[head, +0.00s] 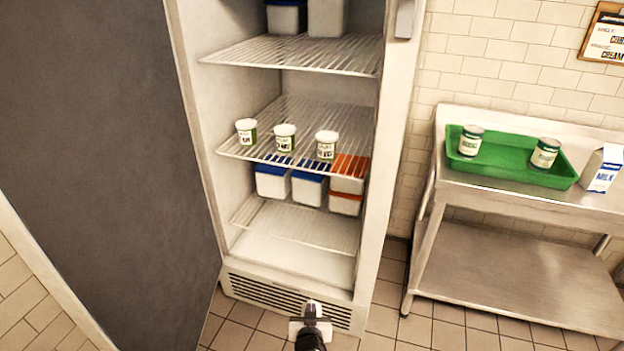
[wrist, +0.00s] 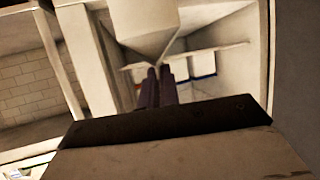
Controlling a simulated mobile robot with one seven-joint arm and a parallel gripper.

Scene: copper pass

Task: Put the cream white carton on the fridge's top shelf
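My gripper (head: 312,312) is low in front of the fridge's base in the head view, seen from above. In the wrist view its dark fingers (wrist: 160,86) are close together at the narrowing top of a plain white carton (wrist: 143,22), which they appear to hold. In the head view only a bit of this carton (head: 296,329) shows beside my gripper. Its label is not visible. The fridge (head: 384,200) stands open. Its top wire shelf (head: 300,56) has white tubs at the back, cut off by the frame, and bare wire in front.
The middle shelf (head: 250,153) holds three small tubs; blue- and orange-lidded boxes (head: 308,188) stand below. The dark door (head: 110,150) is swung out left. At right, a steel table (head: 460,187) bears a green tray (head: 510,170) with two cans and a milk carton (head: 603,170).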

